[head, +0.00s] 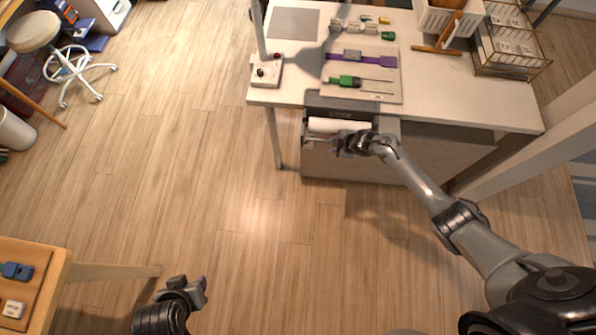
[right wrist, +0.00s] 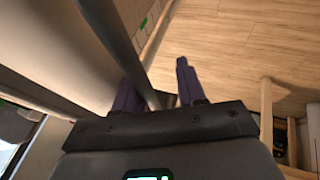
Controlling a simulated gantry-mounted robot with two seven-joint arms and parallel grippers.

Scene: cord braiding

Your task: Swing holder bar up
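A white roll (head: 338,125) sits in a grey holder at the front edge of the white desk in the head view. A thin grey bar (head: 318,140), which looks like the holder bar, runs just below the roll. My right gripper (head: 343,144) is at the roll's right end, beside the bar. In the right wrist view a grey bar (right wrist: 125,45) passes slantwise between my purple fingers (right wrist: 158,90), close to the left finger, with a gap to the right one. Whether it touches is unclear. My left gripper (head: 188,284) is low over the floor, its fingers apart and empty.
A brown table (head: 60,272) stands at lower left. The floor between is clear.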

